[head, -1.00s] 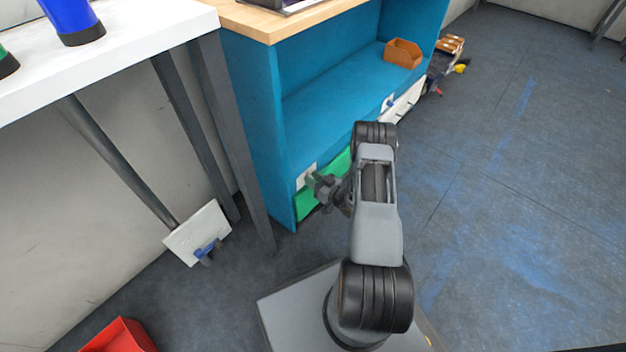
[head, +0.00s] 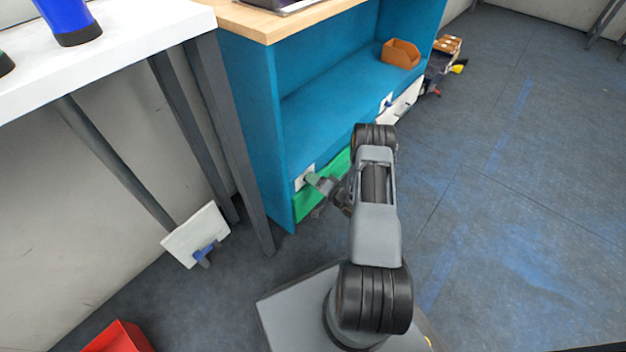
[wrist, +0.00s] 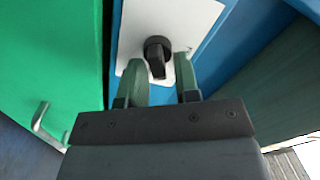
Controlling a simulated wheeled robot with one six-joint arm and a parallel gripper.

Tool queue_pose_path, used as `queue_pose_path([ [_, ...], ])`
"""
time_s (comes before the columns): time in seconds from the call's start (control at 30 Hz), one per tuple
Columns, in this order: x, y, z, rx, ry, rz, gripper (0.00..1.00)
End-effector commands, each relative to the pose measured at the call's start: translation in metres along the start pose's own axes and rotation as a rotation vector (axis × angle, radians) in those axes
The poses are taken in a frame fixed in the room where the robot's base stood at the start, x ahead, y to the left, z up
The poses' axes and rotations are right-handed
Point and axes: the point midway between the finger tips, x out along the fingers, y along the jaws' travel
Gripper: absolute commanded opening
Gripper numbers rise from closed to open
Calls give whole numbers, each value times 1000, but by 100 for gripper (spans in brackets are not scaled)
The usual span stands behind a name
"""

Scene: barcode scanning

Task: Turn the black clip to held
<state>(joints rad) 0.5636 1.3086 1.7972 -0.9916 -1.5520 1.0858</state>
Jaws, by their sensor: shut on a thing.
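The black clip (wrist: 157,55) is a round black knob with a short grip bar, mounted on a white plate (wrist: 190,18). Its bar points toward the bottom of the wrist view. My gripper (wrist: 160,75) has one green finger on each side of the bar and is shut on it. In the head view my gripper (head: 312,179) is at the white plate (head: 300,184) on the blue cabinet's lower left front. The clip is hidden there behind the fingers.
A green panel (wrist: 45,60) with a metal handle (wrist: 40,118) lies left of the plate. The blue cabinet (head: 255,120) stands beside a grey table leg (head: 228,140). A white board with a blue clip (head: 205,252) is at left. Floor at right is clear.

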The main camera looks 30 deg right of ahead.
Motion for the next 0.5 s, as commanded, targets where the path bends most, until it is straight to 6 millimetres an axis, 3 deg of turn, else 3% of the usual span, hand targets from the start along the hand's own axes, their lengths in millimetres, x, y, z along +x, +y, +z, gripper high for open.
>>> queue_pose_path([
  [0.5, -2, 6, 2, 401, 0, 4, 6],
])
